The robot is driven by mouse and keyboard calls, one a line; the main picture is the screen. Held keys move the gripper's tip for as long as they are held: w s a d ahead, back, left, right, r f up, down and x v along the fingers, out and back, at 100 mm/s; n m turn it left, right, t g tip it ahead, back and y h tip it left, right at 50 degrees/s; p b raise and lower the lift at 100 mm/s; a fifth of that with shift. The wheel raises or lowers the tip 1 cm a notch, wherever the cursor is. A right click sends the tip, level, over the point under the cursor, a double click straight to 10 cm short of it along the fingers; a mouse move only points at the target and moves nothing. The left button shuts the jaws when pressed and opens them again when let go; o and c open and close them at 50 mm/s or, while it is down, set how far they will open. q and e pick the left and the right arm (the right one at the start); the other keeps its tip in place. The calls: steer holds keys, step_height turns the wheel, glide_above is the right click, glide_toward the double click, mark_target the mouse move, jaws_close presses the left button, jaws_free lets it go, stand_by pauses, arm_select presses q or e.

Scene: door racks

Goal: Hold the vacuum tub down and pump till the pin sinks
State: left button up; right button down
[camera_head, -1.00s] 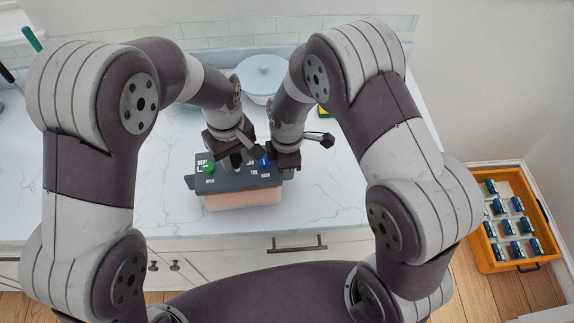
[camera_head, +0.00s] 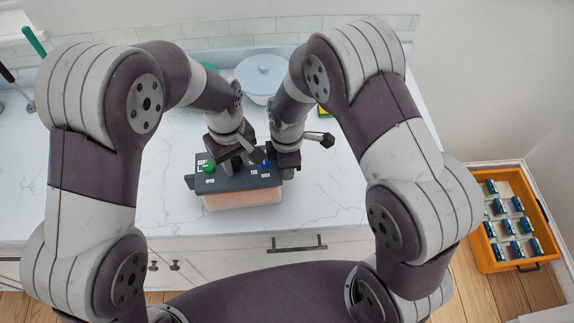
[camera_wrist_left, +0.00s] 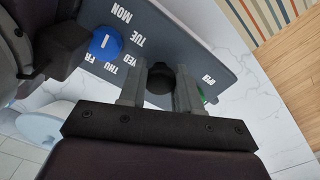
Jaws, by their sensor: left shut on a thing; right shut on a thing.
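The vacuum tub (camera_head: 243,198) stands on the counter near its front edge, with a clear orange-tinted body and a dark grey lid (camera_head: 235,182). The lid carries a green button (camera_head: 208,166) by the word OPEN and a blue dial (camera_head: 265,166); the dial also shows in the left wrist view (camera_wrist_left: 106,43). My left gripper (camera_head: 241,162) is over the lid's middle, its fingers closed around a black pump knob (camera_wrist_left: 159,88). My right gripper (camera_head: 284,160) is shut at the lid's right end; its exact contact is hidden. I cannot make out the pin.
A pale blue lidded pot (camera_head: 262,75) stands behind my grippers. A green-handled tool (camera_head: 34,42) is at the far left. An orange crate (camera_head: 484,255) with several small blue items is on the floor at right. The counter left and right of the tub is clear.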

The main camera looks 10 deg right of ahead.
arm_select(q)
steer(key=shift+w+r, duration=0.1)
steer(key=shift+r, duration=1.7)
steer(key=shift+f, duration=1.65)
steer(key=o, duration=1.1)
steer(key=shift+f, duration=0.1)
steer(key=shift+r, duration=3.55)
